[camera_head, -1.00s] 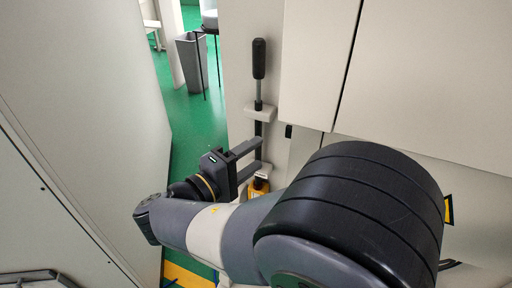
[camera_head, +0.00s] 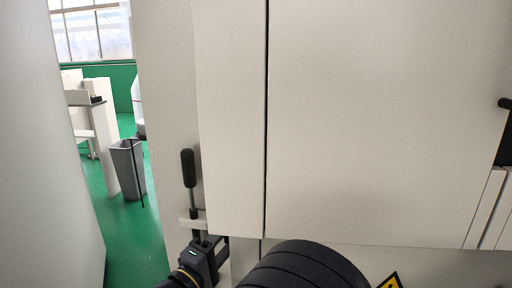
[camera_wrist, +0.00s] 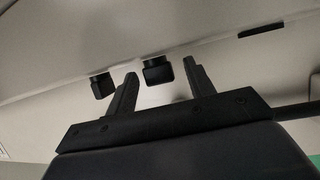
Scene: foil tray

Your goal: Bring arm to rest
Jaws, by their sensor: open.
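My gripper (camera_head: 211,258) is at the bottom left of the head view, close to a pale panel, with part of my dark arm beside it. In the wrist view its two dark fingers (camera_wrist: 162,82) stand apart with a gap between them. No held object shows between them. A small black block (camera_wrist: 157,70) lies beyond the gap, on or near a pale surface, and a second one (camera_wrist: 103,86) is to its left. I cannot tell how near they are. No tray shows in any view.
A black-handled lever (camera_head: 188,168) stands upright just above my gripper. Large pale cabinet panels (camera_head: 365,120) fill the middle and right. A pale wall (camera_head: 40,150) stands at the left. Between them is a strip of green floor (camera_head: 128,235) with a grey bin (camera_head: 128,168).

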